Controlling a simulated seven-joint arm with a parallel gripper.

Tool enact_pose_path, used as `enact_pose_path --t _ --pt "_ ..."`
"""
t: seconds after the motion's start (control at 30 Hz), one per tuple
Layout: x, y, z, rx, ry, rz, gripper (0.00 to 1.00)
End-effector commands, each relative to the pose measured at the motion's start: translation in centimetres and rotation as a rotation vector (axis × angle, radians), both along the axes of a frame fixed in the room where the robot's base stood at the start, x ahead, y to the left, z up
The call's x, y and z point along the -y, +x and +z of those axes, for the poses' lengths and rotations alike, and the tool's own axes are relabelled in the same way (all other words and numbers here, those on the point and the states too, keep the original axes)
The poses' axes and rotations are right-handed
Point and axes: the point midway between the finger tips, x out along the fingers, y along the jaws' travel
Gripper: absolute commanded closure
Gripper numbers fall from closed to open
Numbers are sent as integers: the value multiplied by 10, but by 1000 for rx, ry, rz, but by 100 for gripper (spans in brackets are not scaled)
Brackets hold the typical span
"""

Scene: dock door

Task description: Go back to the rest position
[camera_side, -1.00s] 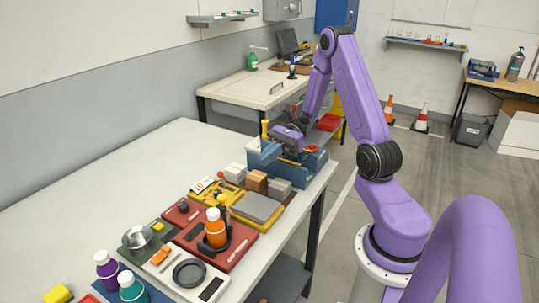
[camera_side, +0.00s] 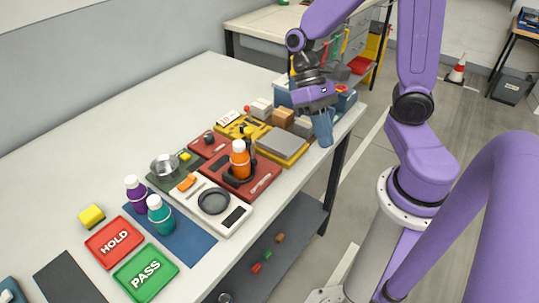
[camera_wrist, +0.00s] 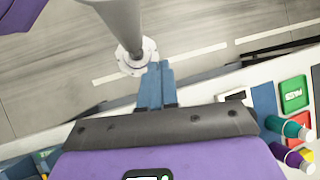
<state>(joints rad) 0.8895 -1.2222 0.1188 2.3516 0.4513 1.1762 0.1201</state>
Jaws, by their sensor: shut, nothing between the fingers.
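My gripper (camera_side: 324,138) is shut and empty in the side view. Its blue fingers point down near the right edge of the work table (camera_side: 150,95), in front of a blue fixture (camera_side: 345,99) that my purple hand partly hides. In the wrist view the two blue fingers (camera_wrist: 156,84) lie side by side with no gap, and the grey floor shows beyond their tips.
On the table are an orange bottle (camera_side: 240,160) in a red station, a white scale (camera_side: 225,212), purple (camera_side: 136,196) and teal (camera_side: 160,216) bottles, a red HOLD tray (camera_side: 114,241) and a green PASS tray (camera_side: 146,273).

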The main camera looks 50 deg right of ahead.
Motion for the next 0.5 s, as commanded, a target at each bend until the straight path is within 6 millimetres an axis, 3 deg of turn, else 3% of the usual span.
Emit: enact_pose_path --t 0.2,0.5 --pt "-7 -26 5 247 -10 433 100" --pt "-20 -46 16 557 62 948 100"
